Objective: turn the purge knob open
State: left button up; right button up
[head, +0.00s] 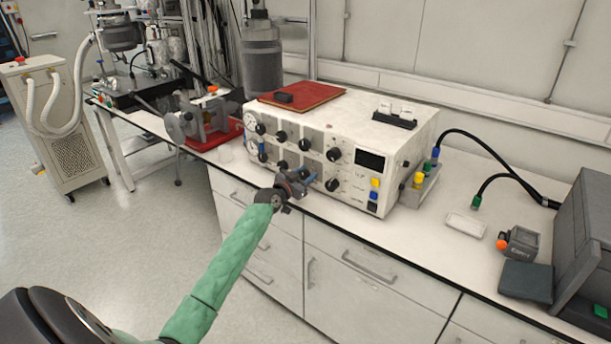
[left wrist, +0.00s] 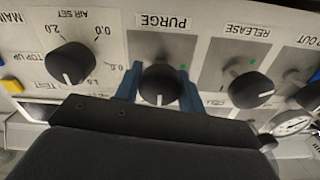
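The purge knob (left wrist: 160,86) is a round black knob under a PURGE label, seen upside down in the left wrist view. Its white pointer line points toward the bottom of that picture. A green dot lies on the panel at the knob's upper right, beside a fingertip. My left gripper (left wrist: 160,80) has its blue fingers on both sides of the knob, close against it, and looks shut on it. In the head view my left gripper (head: 303,179) is at the lower knob row of the white reactor console (head: 400,150) and largely hides the purge knob. My right gripper is not in view.
The air set knob (left wrist: 70,62) and the release knob (left wrist: 251,90) flank the purge knob closely. A red board (head: 318,92) lies on top of the console. A small white tray (head: 465,224) lies on the bench to the right, with some clear bench around it.

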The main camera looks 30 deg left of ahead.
pick_arm(q)
jog(key=shift+n, duration=0.3)
jog(key=n, duration=0.4)
jog(key=shift+n, duration=0.7)
jog(key=n+p, duration=0.1)
jog(key=n, duration=0.2)
jog(key=shift+n, duration=0.8)
jog(key=n+p, duration=0.2)
jog(key=n, duration=0.3)
jog(key=shift+n, duration=0.3)
jog(key=shift+a+n+p, duration=0.1)
jog(key=shift+n+p, duration=0.2)
jog(key=shift+n, duration=0.6)
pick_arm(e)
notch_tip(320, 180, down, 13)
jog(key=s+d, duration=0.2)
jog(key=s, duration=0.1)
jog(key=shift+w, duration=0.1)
